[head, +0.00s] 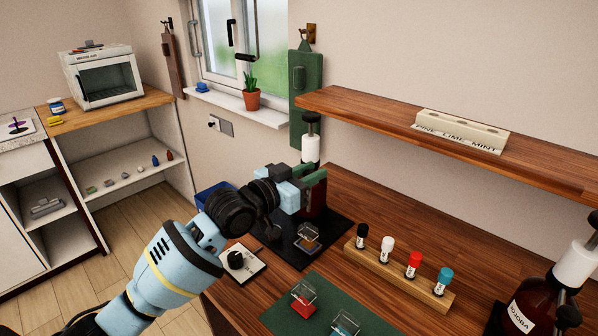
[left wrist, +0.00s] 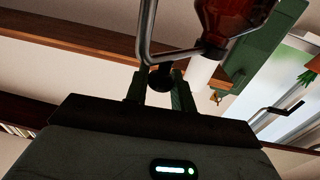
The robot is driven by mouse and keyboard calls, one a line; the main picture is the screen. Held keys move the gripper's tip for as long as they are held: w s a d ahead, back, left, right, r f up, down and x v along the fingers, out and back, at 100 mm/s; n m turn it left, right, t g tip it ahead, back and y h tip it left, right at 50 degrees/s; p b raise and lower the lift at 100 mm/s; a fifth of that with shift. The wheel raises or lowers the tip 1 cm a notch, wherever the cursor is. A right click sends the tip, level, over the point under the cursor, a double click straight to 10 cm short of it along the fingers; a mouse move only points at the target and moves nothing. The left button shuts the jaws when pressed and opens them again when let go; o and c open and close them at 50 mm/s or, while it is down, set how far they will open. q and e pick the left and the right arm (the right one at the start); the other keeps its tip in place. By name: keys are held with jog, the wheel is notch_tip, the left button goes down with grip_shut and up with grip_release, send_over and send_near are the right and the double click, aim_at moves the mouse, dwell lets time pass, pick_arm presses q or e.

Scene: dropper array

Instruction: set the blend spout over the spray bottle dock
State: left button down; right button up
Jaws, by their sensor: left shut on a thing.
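My left gripper (head: 305,188) is at the back of the bench, beside a dark red-brown bottle with a white and black pump top (head: 311,145). In the left wrist view, its fingers (left wrist: 160,92) are shut on a black round knob (left wrist: 160,77). A bent metal rod (left wrist: 147,32) rises in the picture from the knob towards the brown bottle (left wrist: 232,18); I take it as the blend spout's handle. My right gripper is out of view.
A wooden rack (head: 400,275) holds several small capped bottles. A jojoba bottle (head: 530,305) stands front right. A wall shelf (head: 380,112) with a labelled block (head: 460,130) overhangs the bench's back. A black knob on a white plate (head: 240,262) lies near the left edge.

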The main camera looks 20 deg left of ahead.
pick_arm(q)
jog(key=shift+r, duration=0.15)
dwell(0.4)
jog(key=c, duration=1.2)
grip_release()
jog(key=shift+d, duration=0.1)
jog(key=v, duration=0.7)
jog(key=shift+s+a, duration=0.2)
jog(key=shift+s, duration=0.15)
